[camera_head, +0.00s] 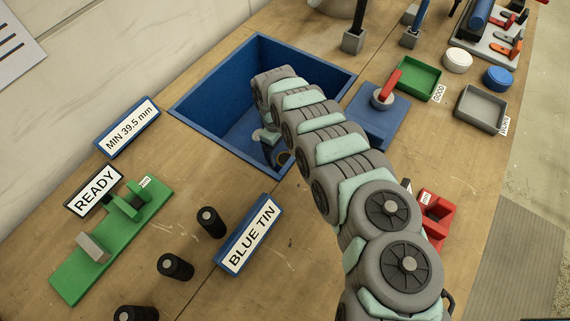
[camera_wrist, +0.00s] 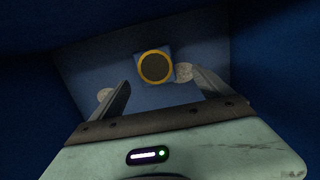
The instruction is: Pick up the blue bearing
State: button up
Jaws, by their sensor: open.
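A small blue block (camera_wrist: 167,53) with an orange ring around a dark round centre lies on the floor of the blue tin in the wrist view; it looks like the blue bearing. The block appears ahead of the fingertips, and I see no contact. In the head view my gripper reaches down into the blue tin (camera_head: 213,83), its fingertips largely hidden.
The tin's walls surround my gripper closely. Two pale round shapes (camera_wrist: 184,73) show by the fingertips; I cannot tell what they are. A BLUE TIN sign (camera_head: 248,235), black cylinders (camera_head: 211,222) and a green fixture (camera_head: 110,240) stand in front. A blue stand (camera_head: 376,118) is to the right.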

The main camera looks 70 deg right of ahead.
aim_at(285, 159)
jog(key=f+b, duration=0.1)
jog(key=f, duration=0.1)
jog(key=s+f+b, duration=0.1)
jog(key=f, duration=0.3)
jog(key=shift+s+d+f+b, duration=0.2)
jog(key=shift+s+f+b, duration=0.1)
jog(key=shift+f+b, duration=0.1)
jog(key=shift+r, duration=0.1)
jog(key=c, duration=1.9)
